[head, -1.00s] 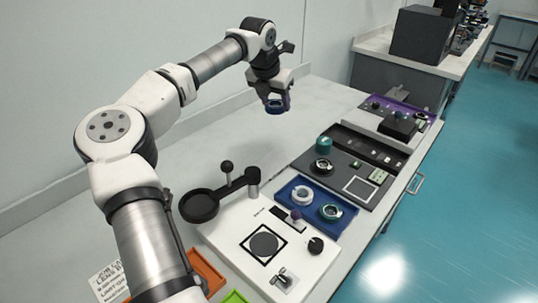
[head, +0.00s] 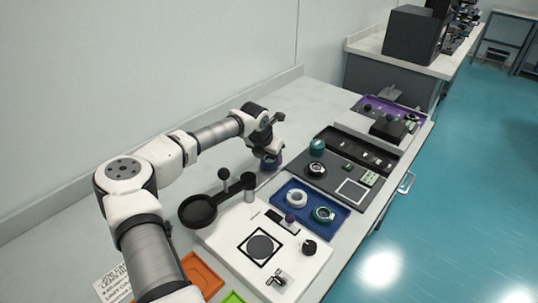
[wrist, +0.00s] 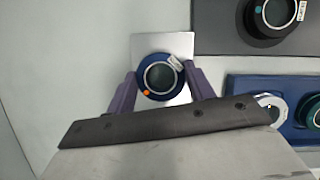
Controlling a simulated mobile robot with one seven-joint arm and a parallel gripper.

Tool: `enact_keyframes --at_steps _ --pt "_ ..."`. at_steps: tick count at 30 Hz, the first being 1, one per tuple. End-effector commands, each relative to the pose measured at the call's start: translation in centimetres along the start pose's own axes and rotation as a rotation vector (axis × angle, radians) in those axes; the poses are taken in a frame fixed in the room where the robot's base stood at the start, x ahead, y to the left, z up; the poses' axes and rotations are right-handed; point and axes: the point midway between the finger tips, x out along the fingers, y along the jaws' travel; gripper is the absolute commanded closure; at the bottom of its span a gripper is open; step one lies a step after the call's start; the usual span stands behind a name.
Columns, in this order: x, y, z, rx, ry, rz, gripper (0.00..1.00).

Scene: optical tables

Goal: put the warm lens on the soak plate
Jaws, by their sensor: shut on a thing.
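My gripper (head: 270,155) is shut on a lens (wrist: 159,77) in a dark blue ring, with an orange dot and a small white label on its rim. The lens also shows in the head view (head: 271,163), low over the bench beyond the black round dish. In the wrist view, a pale, shiny square plate (wrist: 148,43) lies directly behind the lens, and the lens covers its middle. This looks like the soak plate, but I cannot tell whether the lens touches it. My gripper hides the plate in the head view.
A black dish (head: 198,210) with a knobbed arm stands nearer me, beside a white panel (head: 230,240). A blue tray (head: 334,229) holds a white ring (head: 297,198) and a green-ringed lens (head: 323,214). A dark tray (head: 345,178) lies to the right. The bench behind is clear.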

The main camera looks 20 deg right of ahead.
Motion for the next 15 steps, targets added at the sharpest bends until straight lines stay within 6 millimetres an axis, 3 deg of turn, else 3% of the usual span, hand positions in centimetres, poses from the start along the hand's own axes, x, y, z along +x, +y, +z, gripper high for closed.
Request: enact_keyframes --at_steps 11,12,15 --pt "0.76 0.03 -0.30 0.000 -0.001 0.001 0.71" --pt "0.78 0.03 -0.31 0.000 -0.001 0.001 0.46" --pt "0.66 0.04 -0.27 0.000 -0.001 0.001 0.33"
